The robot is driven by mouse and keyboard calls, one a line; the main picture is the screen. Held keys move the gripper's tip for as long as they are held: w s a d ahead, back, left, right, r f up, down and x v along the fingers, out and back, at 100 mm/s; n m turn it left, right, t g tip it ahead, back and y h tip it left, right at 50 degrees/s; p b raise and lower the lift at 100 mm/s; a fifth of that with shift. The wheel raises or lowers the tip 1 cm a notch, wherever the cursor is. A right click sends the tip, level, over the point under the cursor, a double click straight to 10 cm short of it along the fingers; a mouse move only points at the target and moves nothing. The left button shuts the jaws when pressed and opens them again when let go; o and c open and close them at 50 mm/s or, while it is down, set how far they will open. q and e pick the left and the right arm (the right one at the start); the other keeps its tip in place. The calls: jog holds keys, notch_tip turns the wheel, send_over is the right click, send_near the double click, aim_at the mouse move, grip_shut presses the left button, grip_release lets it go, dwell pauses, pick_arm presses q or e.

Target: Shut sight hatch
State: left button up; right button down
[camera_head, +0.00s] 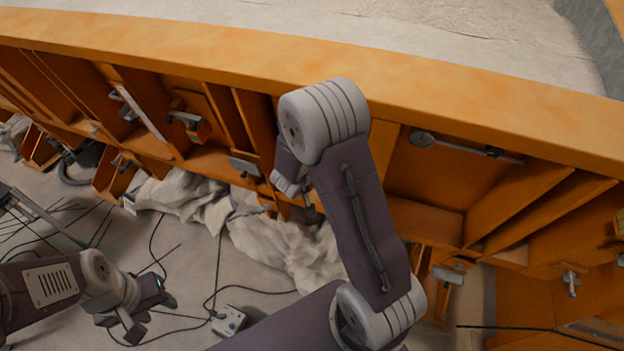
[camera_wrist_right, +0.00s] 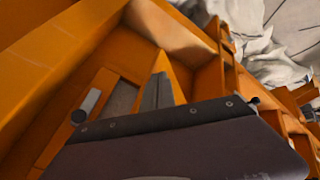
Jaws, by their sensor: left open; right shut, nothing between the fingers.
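The orange side of the sandbed (camera_head: 240,52) has several recesses and panels with metal latches. I cannot tell which panel is the sight hatch. One recessed panel (camera_head: 435,180) has a round-ended metal bar (camera_head: 455,146) across its top. Another panel at the left has a small latch (camera_head: 185,118). My left gripper (camera_head: 148,308) is open and empty, low at the left, apart from the sandbed. My right gripper (camera_head: 293,186) is mostly hidden behind its own wrist, close to the orange side. It is shut with nothing visible in it.
Pale crumpled cloth (camera_head: 290,245) lies on the floor below the sandbed. Black cables and a small white control box (camera_head: 228,320) lie near it. Orange ribs and ledges (camera_head: 545,215) stick out at the right. In the right wrist view a grey handle (camera_wrist_right: 91,100) is on the orange frame.

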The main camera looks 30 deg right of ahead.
jog(key=w+d+r+n+t+y, duration=0.1)
jog(key=w+d+r+n, duration=0.1)
jog(key=d, duration=0.9)
jog(key=shift+w+d+n, duration=0.25)
jog(key=shift+d+n, duration=0.15)
jog(key=shift+n, duration=0.1)
jog(key=shift+f, duration=0.15)
